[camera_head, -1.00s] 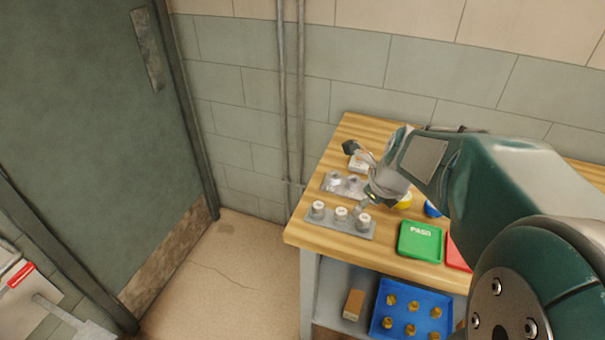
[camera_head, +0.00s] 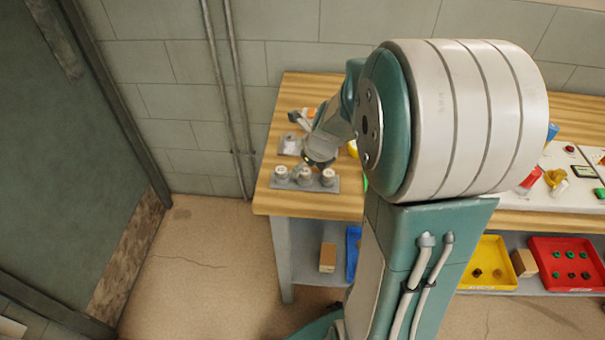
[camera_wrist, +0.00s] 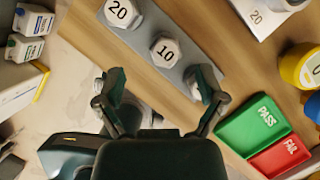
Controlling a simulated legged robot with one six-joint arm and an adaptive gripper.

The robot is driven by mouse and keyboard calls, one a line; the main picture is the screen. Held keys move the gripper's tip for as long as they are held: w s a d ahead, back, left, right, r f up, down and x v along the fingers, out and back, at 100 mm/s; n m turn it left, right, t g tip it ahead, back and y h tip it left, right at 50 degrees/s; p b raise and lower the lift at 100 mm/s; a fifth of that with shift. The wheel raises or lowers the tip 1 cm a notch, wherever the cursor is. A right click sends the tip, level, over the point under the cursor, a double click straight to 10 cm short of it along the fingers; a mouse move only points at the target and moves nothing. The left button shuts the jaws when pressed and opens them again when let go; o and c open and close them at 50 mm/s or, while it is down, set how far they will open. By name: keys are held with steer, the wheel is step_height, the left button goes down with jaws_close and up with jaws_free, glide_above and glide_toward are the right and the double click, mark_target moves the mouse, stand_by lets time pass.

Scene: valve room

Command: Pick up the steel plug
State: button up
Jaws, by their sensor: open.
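Three pale hexagonal-topped plugs stand in a row in a grey holder (camera_head: 320,187) near the left end of the bench. In the wrist view two plug tops read "20" (camera_wrist: 122,12) and "10" (camera_wrist: 166,52). The third plug (camera_wrist: 198,82) is mostly hidden by my gripper's right finger. I cannot tell from markings which one is the steel plug. My gripper (camera_wrist: 160,84) is open, with nothing seen between its fingers. It hangs over the near side of the holder, its tips beside the "10" plug and in front of the third. In the head view my arm hides much of the bench.
The wooden bench (camera_head: 262,200) ends at the left, with open floor beyond. Green PASS (camera_wrist: 252,121) and red FAIL (camera_wrist: 280,158) trays lie right of the holder. A yellow round item (camera_wrist: 302,66) is near them. Yellow (camera_head: 488,284) and red (camera_head: 572,289) trays sit on the lower shelf.

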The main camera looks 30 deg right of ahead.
mark_target(305, 171)
steer(key=x, duration=0.2)
steer(key=shift+w+f, duration=0.2)
steer(key=shift+f, duration=0.15)
steer(key=shift+w+d+f, duration=0.2)
steer(key=shift+d+f, duration=0.2)
steer(key=shift+d, duration=0.05)
steer(key=shift+a, duration=0.4)
jaws_close()
steer(key=shift+d+r, duration=0.1)
steer(key=shift+d, duration=0.05)
